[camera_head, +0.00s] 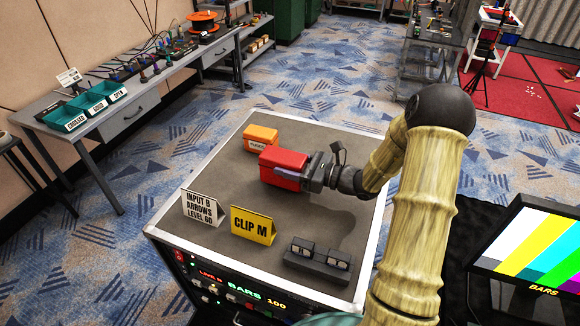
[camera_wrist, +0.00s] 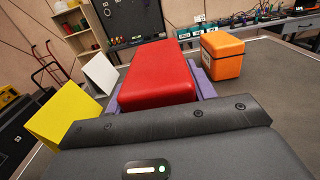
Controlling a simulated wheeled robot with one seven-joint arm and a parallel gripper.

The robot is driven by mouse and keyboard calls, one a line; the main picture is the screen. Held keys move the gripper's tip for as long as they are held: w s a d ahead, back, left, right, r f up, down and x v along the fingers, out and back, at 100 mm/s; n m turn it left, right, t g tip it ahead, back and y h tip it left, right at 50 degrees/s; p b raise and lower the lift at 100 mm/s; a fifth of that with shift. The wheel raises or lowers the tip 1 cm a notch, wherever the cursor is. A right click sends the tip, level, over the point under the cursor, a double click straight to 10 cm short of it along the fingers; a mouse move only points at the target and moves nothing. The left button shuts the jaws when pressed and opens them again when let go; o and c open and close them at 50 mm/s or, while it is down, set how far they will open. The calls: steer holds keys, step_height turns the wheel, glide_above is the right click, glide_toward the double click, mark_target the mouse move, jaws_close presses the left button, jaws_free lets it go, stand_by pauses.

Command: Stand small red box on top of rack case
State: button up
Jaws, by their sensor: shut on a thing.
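The small red box (camera_head: 283,164) is at the middle of the grey top of the rack case (camera_head: 236,157) in the head view. My gripper (camera_head: 300,175) reaches in from the right and is shut on the red box. In the wrist view the red box (camera_wrist: 158,75) lies between the purple fingers of my gripper (camera_wrist: 160,92), its long side pointing away from the wrist. I cannot tell whether the box touches the case top or hangs just above it. The far underside of the box is hidden.
An orange box (camera_head: 261,138) stands just behind the red box. A white sign (camera_head: 202,208), a yellow sign (camera_head: 253,225) and a dark block with two small windows (camera_head: 317,260) stand along the front. A colour-bar monitor (camera_head: 535,250) is at the right.

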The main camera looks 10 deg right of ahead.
steer(key=shift+f, duration=0.75)
steer(key=shift+f, duration=0.15)
steer(key=o, duration=1.3)
steer(key=b+v, duration=0.2)
steer(key=v, duration=1)
steer(key=shift+b, duration=0.4)
